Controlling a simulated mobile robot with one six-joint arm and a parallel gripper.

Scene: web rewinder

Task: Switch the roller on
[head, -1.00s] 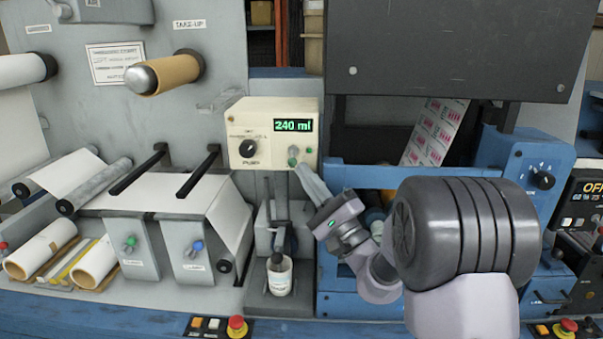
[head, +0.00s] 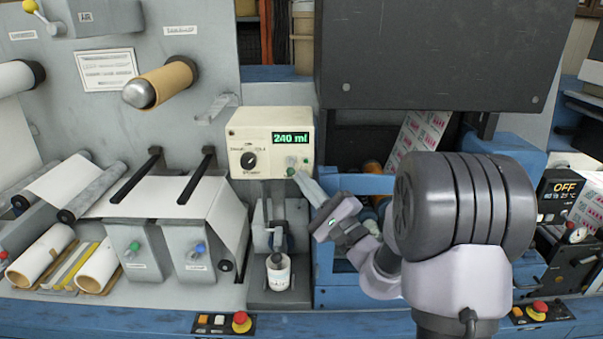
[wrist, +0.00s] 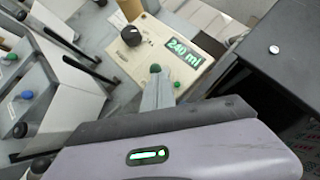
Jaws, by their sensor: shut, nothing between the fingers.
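A dark panel at the right edge of the head view has a display reading OFF (head: 565,188), with small buttons below it. No label visible to me ties it to a roller. A cream pump box (head: 240,140) stands at the centre, with a black knob (head: 248,160) and a green display reading 240 ml (head: 290,138). My gripper (head: 299,177) is shut and empty. Its tips are close to the green button (wrist: 155,68) on the pump box front; I cannot tell whether they touch it. The wrist view shows the closed fingers (wrist: 157,88) pointing at that button.
A white bottle (head: 278,272) stands below the pump box. Two clamp blocks with green and blue knobs (head: 199,249) are to its left. A dark cover (head: 420,50) hangs above my arm. Red stop buttons (head: 241,318) sit on the front edge.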

